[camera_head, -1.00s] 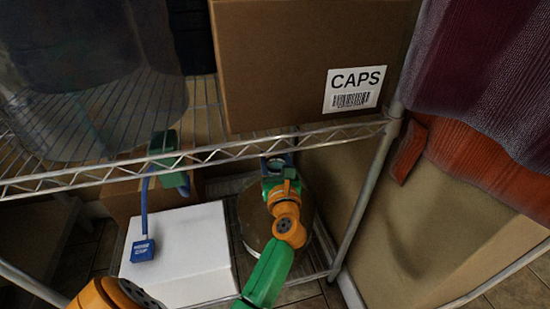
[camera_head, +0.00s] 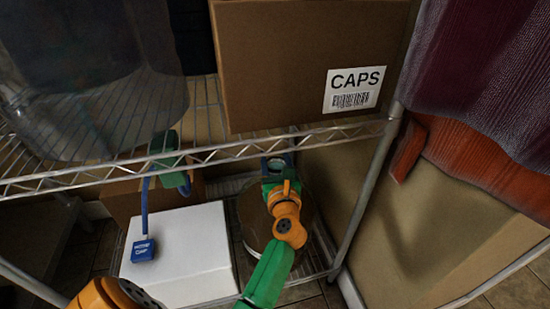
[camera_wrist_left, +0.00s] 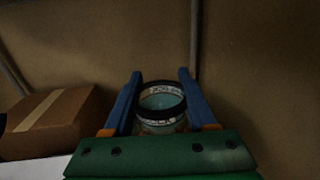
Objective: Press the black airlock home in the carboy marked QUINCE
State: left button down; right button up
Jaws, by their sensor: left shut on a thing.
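A large round brownish vessel (camera_head: 249,207), likely the carboy, stands on the lower shelf below and is partly covered by my arm. I can read no QUINCE mark, and how far the airlock sits in is hidden. My right gripper is out of view.
A wire shelf rail (camera_head: 230,148) crosses just in front of my gripper. A carton marked CAPS (camera_head: 290,60) and a clear bucket (camera_head: 95,95) stand above. A post (camera_head: 362,205) stands right.

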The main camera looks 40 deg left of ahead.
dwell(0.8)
pick_arm(q)
jog(key=shift+c, duration=0.6)
grip_release()
